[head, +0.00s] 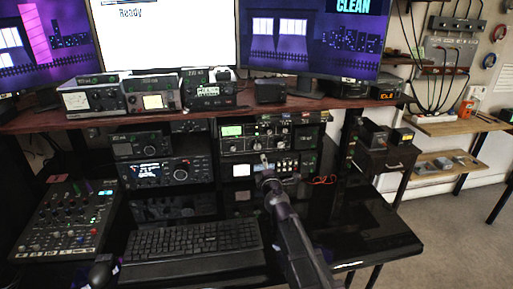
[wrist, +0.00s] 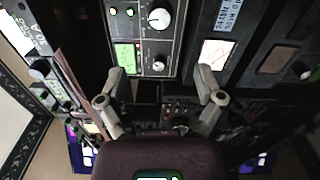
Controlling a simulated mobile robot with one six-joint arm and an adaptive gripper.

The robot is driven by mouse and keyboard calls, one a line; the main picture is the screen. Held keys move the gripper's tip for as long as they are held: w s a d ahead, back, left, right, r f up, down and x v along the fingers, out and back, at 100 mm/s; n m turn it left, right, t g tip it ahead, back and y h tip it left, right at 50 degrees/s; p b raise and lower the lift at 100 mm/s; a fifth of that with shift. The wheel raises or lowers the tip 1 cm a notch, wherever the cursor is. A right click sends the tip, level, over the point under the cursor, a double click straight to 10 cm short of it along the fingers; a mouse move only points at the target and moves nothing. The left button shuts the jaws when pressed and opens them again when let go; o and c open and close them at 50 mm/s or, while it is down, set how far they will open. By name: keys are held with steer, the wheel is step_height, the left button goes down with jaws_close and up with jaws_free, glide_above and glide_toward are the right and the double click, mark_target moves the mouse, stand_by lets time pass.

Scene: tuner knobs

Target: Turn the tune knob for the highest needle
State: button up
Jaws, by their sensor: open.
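In the wrist view a dark panel carries a large silver-rimmed knob (wrist: 159,18), a smaller knob (wrist: 158,66) and a lit green display (wrist: 125,55). A pale meter face (wrist: 215,55) is on a neighbouring unit; its needle is too small to read. I cannot tell which knob is the tune knob. My gripper (wrist: 162,75) is open, its fingers apart with the smaller knob seen between them and no clear contact. In the head view my gripper (head: 267,166) is in front of the right-hand radio stack, hiding part of the lower unit. A green-display radio (head: 266,144) sits there.
A keyboard (head: 193,246) lies on the desk left of my arm, with a mixer (head: 66,222) further left. More radios (head: 154,173) stand left of the stack. Monitors (head: 165,38) stand on the shelf above. The black desktop right of my arm is mostly clear.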

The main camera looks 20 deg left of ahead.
mark_target(257, 147)
steer(key=x, duration=1.3)
steer(key=shift+w+a, duration=0.1)
steer(key=shift+w, duration=0.2)
steer(key=c, duration=1.2)
